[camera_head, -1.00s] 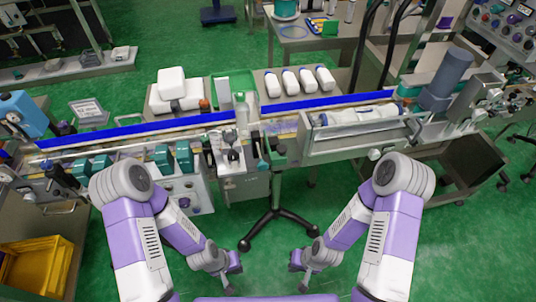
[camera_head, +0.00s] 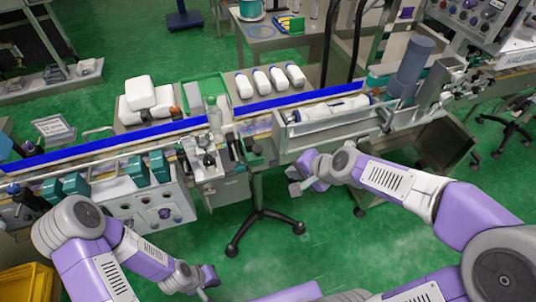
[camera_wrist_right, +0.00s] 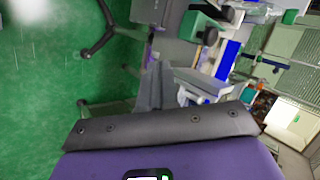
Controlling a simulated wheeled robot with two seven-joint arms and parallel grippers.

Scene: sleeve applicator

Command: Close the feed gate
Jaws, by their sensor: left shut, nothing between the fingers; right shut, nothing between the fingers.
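A long conveyor with blue side rails (camera_head: 110,143) runs across the head view. At its middle stands a clear bottle (camera_head: 214,115), beside a grey metal mechanism (camera_head: 205,165) with dark knobs. I cannot tell for sure which part is the feed gate. My right gripper (camera_head: 294,183) is shut and empty, in front of the clear-walled trough and below its level. Its grey fingers (camera_wrist_right: 153,88) show together in the right wrist view, touching nothing visible. My left gripper (camera_head: 210,284) is shut and empty, low over the green floor, well apart from the conveyor.
A clear-walled trough (camera_head: 320,135) holds a white roll (camera_head: 335,107). A black-footed stand (camera_head: 262,212) is under the middle. A control box with green blocks (camera_head: 150,205) is at the left front. The floor in front is free.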

